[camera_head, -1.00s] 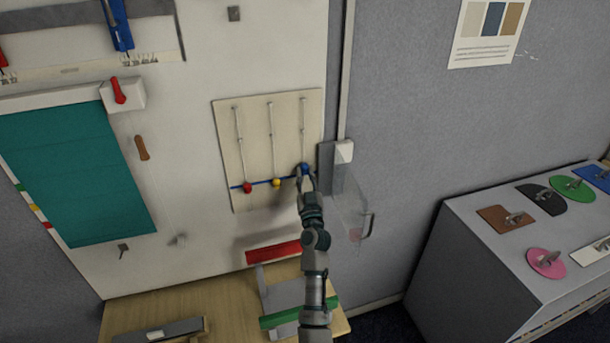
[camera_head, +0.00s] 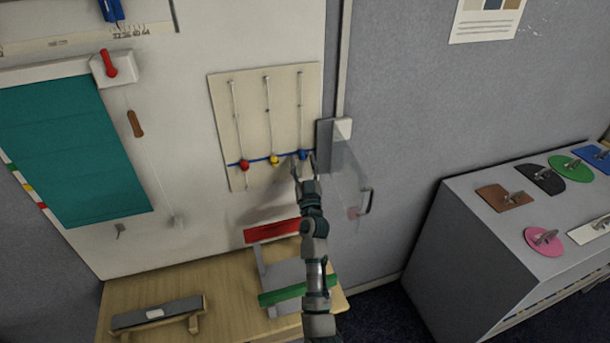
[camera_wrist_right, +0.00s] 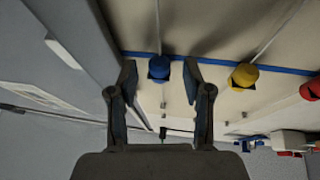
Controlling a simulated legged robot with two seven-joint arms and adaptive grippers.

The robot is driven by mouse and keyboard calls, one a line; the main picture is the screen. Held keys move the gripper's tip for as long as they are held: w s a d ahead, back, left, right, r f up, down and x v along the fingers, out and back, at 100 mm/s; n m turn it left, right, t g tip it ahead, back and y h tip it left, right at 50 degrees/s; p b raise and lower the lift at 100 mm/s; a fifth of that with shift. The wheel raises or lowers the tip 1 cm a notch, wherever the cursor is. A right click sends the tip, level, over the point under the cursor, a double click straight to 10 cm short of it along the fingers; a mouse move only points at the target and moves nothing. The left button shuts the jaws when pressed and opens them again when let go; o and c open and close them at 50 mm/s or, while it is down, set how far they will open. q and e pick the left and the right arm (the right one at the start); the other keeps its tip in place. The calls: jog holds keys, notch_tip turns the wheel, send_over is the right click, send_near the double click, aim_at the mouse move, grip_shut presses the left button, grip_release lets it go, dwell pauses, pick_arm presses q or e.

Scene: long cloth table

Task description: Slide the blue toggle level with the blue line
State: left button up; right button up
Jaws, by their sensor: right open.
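A cream board (camera_head: 225,100) on the wall carries three vertical rods, each with a coloured toggle. The blue toggle (camera_head: 303,154) is on the right rod, level with the blue line (camera_head: 260,160); it also shows in the right wrist view (camera_wrist_right: 159,67), overlapping the line there. The red toggle (camera_head: 244,165) and yellow toggle (camera_head: 274,160) also sit at the line. My right gripper (camera_head: 304,168) is open, just below the blue toggle. In the wrist view its two fingers (camera_wrist_right: 161,75) stand apart on either side of the toggle, with no visible grip. My left gripper is not in view.
A clear panel with a handle (camera_head: 366,200) stands just right of the board. A red bar (camera_head: 272,231) and a green bar (camera_head: 290,291) are on the wooden table (camera_head: 235,285) below. A grey cabinet (camera_head: 440,245) stands at the right.

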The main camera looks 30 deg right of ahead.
jog(key=v, duration=1.1)
jog(key=shift+f, duration=0.2)
